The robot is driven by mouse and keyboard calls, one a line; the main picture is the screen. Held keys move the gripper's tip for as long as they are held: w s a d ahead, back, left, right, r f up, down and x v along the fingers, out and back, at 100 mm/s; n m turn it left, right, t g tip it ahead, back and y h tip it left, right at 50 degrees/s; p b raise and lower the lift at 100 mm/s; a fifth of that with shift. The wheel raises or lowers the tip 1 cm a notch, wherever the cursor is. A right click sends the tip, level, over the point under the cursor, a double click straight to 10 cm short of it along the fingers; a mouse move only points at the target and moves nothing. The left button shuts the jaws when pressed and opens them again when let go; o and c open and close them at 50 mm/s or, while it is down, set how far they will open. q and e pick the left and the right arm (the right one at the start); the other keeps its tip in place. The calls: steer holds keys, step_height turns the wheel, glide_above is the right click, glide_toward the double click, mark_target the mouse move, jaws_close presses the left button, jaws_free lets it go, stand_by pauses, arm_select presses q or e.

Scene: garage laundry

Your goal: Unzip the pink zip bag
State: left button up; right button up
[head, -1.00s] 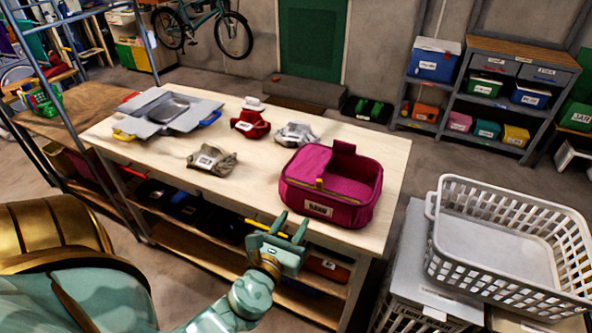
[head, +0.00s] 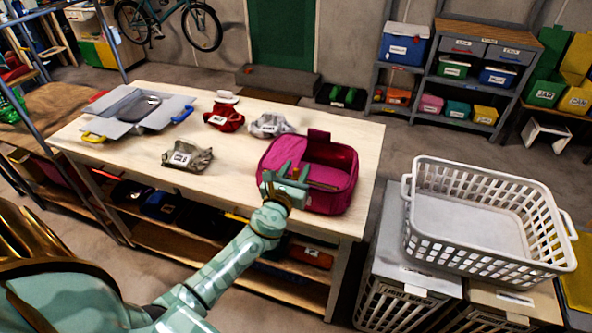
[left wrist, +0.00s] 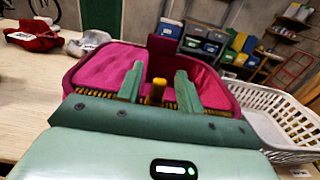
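The pink zip bag (head: 326,201) stands on the wooden workbench near its right front corner. Its top is partly open, with a dark inside showing at the right in the head view. In the left wrist view the bag (left wrist: 108,68) fills the middle, with a yellow zip line along the near edge. A yellow zip pull (left wrist: 158,90) stands up between my left fingers. My left gripper (head: 291,174) is at the bag's front left side. Its fingers are open, one on each side of the pull, with gaps showing in the left wrist view (left wrist: 159,74). My right gripper is out of view.
A grey cloth bundle (head: 188,157), a red one (head: 223,117) and a pale one (head: 270,125) lie on the workbench (head: 235,190). A white laundry basket (head: 487,225) stands right of the bench.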

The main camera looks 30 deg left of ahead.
arm_select(q)
steer(key=shift+w, duration=0.15)
jaws_close()
steer(key=a, duration=0.3)
steer(key=s+a+b, duration=0.1)
steer(key=a, duration=0.2)
steer(key=s+a, duration=0.1)
steer(key=a, duration=0.1)
steer(key=shift+a, duration=0.4)
jaws_free()
steer(key=shift+s, duration=0.15)
steer(key=shift+s+d, duration=0.1)
steer(key=shift+s, duration=0.2)
steer(key=b+v, duration=0.2)
steer(key=v, duration=1.3)
steer(key=shift+s, duration=0.25)
